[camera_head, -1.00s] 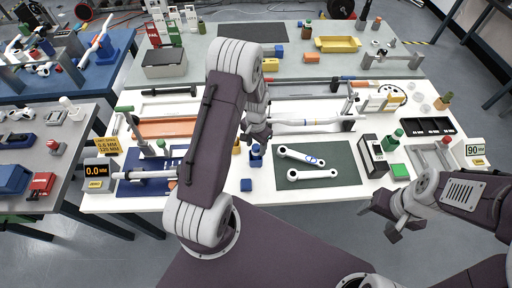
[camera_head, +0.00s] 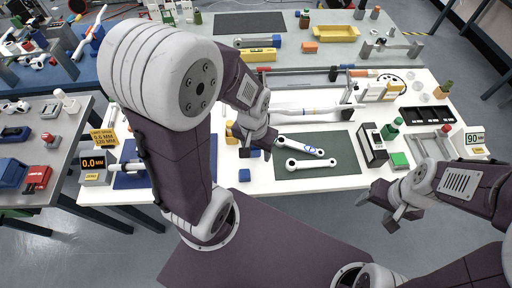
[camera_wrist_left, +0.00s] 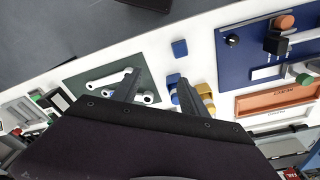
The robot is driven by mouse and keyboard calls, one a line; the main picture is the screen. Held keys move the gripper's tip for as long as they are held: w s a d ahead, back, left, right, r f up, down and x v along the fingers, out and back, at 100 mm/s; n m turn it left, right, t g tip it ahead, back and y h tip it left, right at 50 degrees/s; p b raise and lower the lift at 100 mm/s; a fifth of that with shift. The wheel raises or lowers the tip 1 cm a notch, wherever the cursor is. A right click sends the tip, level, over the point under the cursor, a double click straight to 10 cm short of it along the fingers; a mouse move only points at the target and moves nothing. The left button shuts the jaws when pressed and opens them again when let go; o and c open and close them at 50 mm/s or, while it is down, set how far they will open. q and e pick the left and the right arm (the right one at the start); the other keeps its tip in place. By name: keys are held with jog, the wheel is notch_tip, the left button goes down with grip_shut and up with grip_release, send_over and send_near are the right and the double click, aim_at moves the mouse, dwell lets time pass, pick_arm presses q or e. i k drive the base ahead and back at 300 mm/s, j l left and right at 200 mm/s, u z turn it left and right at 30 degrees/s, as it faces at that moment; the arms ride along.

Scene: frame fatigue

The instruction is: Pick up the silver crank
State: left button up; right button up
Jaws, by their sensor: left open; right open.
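Two pale silver-white crank arms lie on a dark green mat (camera_head: 345,178) in the head view. The upper crank arm (camera_head: 298,146) carries a blue mark, and the lower crank arm (camera_head: 311,163) is plain. I cannot tell which is the task's crank. My left gripper (camera_head: 254,146) is just left of the mat, its fingers partly hidden. In the left wrist view its open fingers (camera_wrist_left: 157,92) are empty; one overlaps the mat and partly hides a crank arm, while another stretch (camera_wrist_left: 108,80) shows clearly. My right gripper (camera_head: 382,210) is open and empty near the table's front right.
A blue block (camera_head: 244,175) sits left of the mat, and another shows between the left fingers.

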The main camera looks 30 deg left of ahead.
aim_at(308, 149)
jog(key=i+l+u, duration=0.1)
jog(key=u, duration=0.3)
jog(key=i+l+u, duration=0.1)
jog(key=u, duration=0.35)
jog(key=i+l+u, duration=0.1)
jog(key=u, duration=0.3)
jog(key=l+u, duration=0.3)
jog(key=u, duration=0.15)
jog(key=l+u, duration=0.2)
jog(key=u, duration=0.2)
jog(key=i, duration=0.05)
